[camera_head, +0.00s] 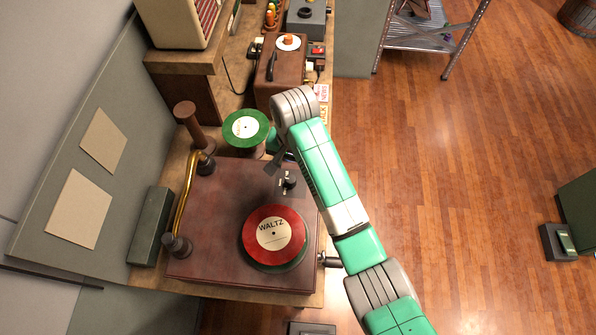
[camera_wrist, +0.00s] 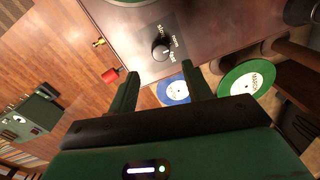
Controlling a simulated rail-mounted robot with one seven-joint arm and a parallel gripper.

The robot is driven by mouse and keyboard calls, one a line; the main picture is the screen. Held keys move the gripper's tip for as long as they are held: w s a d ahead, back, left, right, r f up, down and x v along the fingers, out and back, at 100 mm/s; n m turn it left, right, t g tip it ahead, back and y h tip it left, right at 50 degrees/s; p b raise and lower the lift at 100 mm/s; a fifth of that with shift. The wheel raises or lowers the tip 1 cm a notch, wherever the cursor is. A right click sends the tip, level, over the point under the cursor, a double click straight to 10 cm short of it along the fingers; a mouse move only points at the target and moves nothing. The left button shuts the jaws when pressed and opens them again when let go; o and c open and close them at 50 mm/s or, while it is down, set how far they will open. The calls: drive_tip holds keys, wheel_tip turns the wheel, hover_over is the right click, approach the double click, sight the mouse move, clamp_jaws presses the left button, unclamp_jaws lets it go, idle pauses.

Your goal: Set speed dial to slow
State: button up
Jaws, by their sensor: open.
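The speed dial (camera_wrist: 160,49) is a black knob on a dark plate with small pale lettering, set in the brown top of the record player (camera_wrist: 200,30). In the head view the dial (camera_head: 288,181) shows small on the player (camera_head: 215,210), beyond the red WALTZ record (camera_head: 273,232). I cannot read which mark the knob points to. My gripper (camera_wrist: 162,86) is open and empty. Its two dark green fingers are apart, with the dial ahead of them, between their lines and not touching. In the head view my gripper is partly hidden by the arm.
A green record (camera_head: 246,128) lies just beyond the player. A blue record (camera_wrist: 174,92) shows between my fingers. A brass tonearm (camera_head: 188,190) stands at the player's left. A red knob (camera_wrist: 111,75) is near the player's edge. A brown case (camera_head: 280,75) stands farther back.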

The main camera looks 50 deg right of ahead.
sight(291, 179)
wheel_tip(291, 179, down, 7)
drive_tip(key=shift+w+a+f, duration=0.1)
drive_tip(key=shift+w+f, duration=0.05)
drive_tip(key=shift+f, duration=0.05)
drive_tip(key=shift+c, duration=0.4)
drive_tip(key=c, duration=0.9)
